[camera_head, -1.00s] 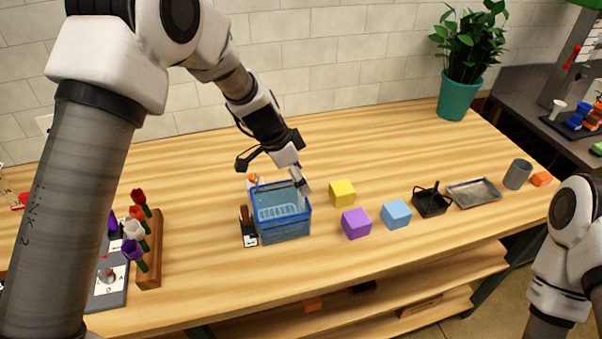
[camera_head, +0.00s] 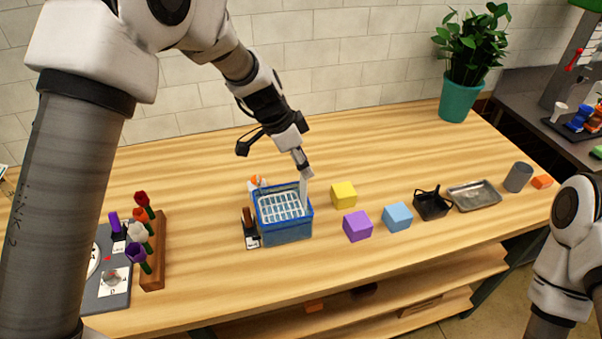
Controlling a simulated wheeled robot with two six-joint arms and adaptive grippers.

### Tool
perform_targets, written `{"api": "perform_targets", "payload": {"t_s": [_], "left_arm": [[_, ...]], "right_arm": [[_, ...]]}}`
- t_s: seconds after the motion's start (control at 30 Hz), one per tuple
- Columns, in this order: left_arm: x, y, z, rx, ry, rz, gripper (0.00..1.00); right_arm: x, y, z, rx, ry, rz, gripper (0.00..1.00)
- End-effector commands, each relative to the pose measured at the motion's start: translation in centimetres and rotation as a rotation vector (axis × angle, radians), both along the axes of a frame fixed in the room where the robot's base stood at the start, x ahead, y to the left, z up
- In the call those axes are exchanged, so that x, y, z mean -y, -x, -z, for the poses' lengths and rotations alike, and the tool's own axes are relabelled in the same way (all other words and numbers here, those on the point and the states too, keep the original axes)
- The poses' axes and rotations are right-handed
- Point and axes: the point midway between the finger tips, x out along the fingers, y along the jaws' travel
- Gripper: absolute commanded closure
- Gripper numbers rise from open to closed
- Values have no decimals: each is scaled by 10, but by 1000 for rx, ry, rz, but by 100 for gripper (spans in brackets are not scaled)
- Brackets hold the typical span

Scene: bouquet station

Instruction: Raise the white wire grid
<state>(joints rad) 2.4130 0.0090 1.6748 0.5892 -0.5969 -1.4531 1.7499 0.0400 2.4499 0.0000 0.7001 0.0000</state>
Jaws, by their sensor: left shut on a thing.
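The white wire grid (camera_head: 281,207) lies level inside the blue bin (camera_head: 288,234), close below its rim. An upright pale handle (camera_head: 305,192) rises from the grid's right side above the bin. My left gripper (camera_head: 303,172) is shut on the top of this handle, above the bin's back right corner. My right arm shows at the right edge, but its gripper is out of view.
Yellow (camera_head: 343,194), purple (camera_head: 357,226) and light blue (camera_head: 397,216) cubes stand right of the bin. A small dark stand (camera_head: 249,232) is close at its left. A wooden rack (camera_head: 152,250) of flowers stands further left. A black basket (camera_head: 431,204) and metal tray (camera_head: 474,195) are further right.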

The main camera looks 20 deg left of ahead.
Motion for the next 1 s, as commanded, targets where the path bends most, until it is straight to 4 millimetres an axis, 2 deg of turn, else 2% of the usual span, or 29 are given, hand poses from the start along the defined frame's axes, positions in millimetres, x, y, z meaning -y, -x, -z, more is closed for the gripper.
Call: {"api": "perform_targets", "payload": {"t_s": [0.03, 0.1, 0.4, 0.43, 0.5, 0.83, 1.0], "left_arm": [[0, -2, -13, 8, 1, -1, 100], [0, -2, -20, 6, 0, -1, 100], [0, -2, -22, 7, 0, -2, 100], [0, -2, -22, 7, 0, -2, 47], [0, -2, -22, 6, -1, -2, 25], [-1, 0, -23, 3, 0, -1, 25], [-7, 4, -45, 7, 2, -2, 25]], "right_arm": [[0, 0, -5, 0, 0, 0, 100], [0, 0, -6, 0, 0, 0, 100], [0, 0, -5, 0, 0, 0, 100], [0, 0, -5, 0, 0, 0, 100], [0, 0, -5, 0, 0, 0, 100], [0, 0, -5, 0, 0, 0, 100], [0, 0, -5, 0, 0, 0, 100]]}}
